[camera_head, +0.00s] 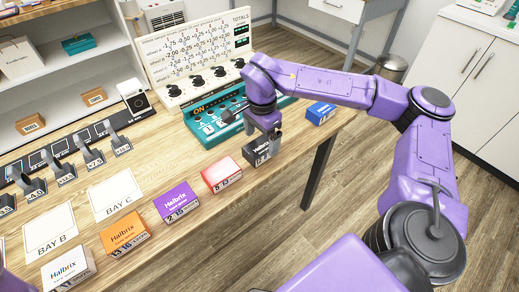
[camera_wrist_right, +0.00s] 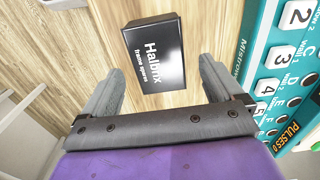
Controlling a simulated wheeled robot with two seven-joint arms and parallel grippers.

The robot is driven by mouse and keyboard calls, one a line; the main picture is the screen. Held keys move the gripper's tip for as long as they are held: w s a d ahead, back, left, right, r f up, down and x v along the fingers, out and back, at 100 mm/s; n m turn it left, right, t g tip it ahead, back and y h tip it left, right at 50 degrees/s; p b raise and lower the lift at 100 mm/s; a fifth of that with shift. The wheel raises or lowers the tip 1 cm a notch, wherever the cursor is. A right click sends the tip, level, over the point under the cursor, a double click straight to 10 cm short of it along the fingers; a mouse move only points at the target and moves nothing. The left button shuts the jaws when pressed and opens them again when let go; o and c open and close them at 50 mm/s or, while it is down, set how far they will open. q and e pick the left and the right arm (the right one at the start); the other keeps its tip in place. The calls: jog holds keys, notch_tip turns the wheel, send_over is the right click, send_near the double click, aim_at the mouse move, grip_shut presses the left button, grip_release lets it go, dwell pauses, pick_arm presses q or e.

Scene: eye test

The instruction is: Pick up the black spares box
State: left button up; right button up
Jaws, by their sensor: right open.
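The black spares box (camera_head: 256,152), with white "Halbrix frame spares" lettering, lies on the wooden table near its right end. In the right wrist view the black box (camera_wrist_right: 155,62) lies ahead of the fingertips, roughly between their lines, and looks apart from both. My right gripper (camera_head: 264,132) is just above the box, open and empty, and hides part of its top. Its two grey fingers (camera_wrist_right: 160,88) show on either side in the wrist view. My left gripper is not in view; only a bit of purple shows at the lower left edge.
A row of red (camera_head: 221,173), purple (camera_head: 178,203), orange (camera_head: 125,234) and white (camera_head: 68,269) boxes runs left along the table. A blue box (camera_head: 320,113) lies to the right. A teal switch panel (camera_head: 205,128) stands behind, close to my right gripper.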

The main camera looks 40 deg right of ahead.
aim_at(260, 146)
jog(key=f, duration=0.3)
jog(key=shift+s+a+f, duration=0.1)
jog(key=shift+a+f, duration=0.05)
jog(key=shift+a, duration=0.1)
jog(key=c, duration=1.1)
